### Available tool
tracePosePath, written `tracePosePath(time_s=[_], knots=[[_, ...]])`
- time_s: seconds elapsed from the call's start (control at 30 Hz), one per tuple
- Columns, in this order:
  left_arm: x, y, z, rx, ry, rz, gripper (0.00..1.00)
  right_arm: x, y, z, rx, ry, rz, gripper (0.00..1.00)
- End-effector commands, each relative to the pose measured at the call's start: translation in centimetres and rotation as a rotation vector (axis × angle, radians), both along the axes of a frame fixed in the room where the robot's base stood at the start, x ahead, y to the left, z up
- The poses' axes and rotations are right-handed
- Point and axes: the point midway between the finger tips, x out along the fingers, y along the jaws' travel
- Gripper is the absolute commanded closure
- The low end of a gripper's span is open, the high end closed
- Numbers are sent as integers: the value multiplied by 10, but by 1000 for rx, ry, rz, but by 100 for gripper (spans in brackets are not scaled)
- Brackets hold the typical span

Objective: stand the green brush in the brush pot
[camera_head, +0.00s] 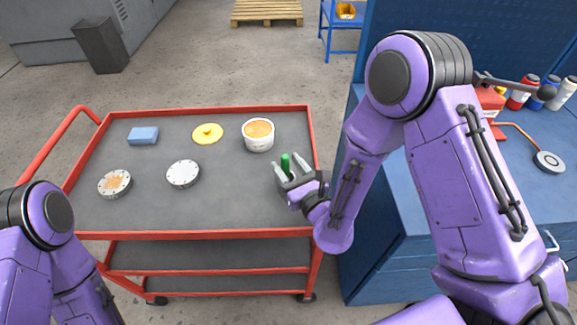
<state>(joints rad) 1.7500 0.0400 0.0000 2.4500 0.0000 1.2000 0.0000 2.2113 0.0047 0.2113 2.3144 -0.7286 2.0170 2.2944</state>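The green brush (286,163) shows only as a short green piece between the fingers of my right gripper (287,164), near the right side of the cart top. The fingers stand apart with the green piece between them, and I see no clear grip on it. The rest of the brush is hidden or too small to make out. A white round pot (258,145) with an orange-tan inside stands just behind and left of the gripper, near the cart's back edge; it appears to be the brush pot. My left gripper is out of view.
The grey cart (230,205) has a red raised rim. It also holds a blue block (143,136), a yellow disc (207,134), a white flanged disc (183,174) and a rusty-faced disc (115,184). A blue bench (410,200) stands close on the right. The cart's front middle is clear.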

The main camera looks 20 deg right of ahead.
Motion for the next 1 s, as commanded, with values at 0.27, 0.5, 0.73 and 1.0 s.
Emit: tracePosePath(time_s=[0.27,0.5,0.73,1.0], knots=[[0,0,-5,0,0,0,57,-8,-1,-2,-1,1,1,49],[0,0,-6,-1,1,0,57,-61,-10,6,-6,3,4,49],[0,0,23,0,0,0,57,-91,-15,5,-8,1,7,49],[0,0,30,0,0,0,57,-104,-19,1,-1,1,2,49]])
